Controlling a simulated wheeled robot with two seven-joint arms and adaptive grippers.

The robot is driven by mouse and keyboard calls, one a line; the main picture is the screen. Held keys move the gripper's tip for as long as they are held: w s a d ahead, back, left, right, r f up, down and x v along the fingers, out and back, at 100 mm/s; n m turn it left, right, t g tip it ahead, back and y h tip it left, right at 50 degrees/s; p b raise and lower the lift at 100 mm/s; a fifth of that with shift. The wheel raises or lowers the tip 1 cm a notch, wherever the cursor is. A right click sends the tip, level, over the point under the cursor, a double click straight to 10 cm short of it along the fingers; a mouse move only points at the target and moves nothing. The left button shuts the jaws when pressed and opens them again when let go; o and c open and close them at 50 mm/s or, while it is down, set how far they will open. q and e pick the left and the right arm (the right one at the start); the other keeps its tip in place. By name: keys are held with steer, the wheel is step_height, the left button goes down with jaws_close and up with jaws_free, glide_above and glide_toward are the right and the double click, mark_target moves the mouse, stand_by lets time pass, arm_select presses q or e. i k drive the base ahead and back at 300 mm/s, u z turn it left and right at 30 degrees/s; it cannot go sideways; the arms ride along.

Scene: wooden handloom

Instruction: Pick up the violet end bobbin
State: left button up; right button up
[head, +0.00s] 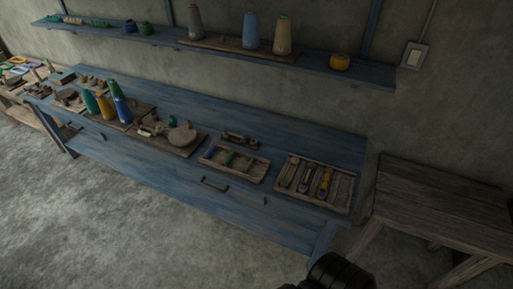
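I cannot make out a clearly violet bobbin in the head view. A small wooden tray (256,176) on the blue bench holds several small spools in a row. A blue spool (210,152) lies toward its left end and a green spool (228,159) lies beside it; the rest are dark and too small to tell by colour. Neither gripper shows. A black rounded part of mine comes in at the bottom edge, right of the middle, well short of the tray.
The blue bench (190,187) also bears a slotted tray (340,190) of shuttles at its right end and a board (122,124) with tall cones. A wooden stool (440,200) stands right. A wall shelf (350,72) holds more cones. The floor in front is clear.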

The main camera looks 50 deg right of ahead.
mark_target(228, 133)
steer(key=k, duration=0.25)
steer(key=z, duration=0.75)
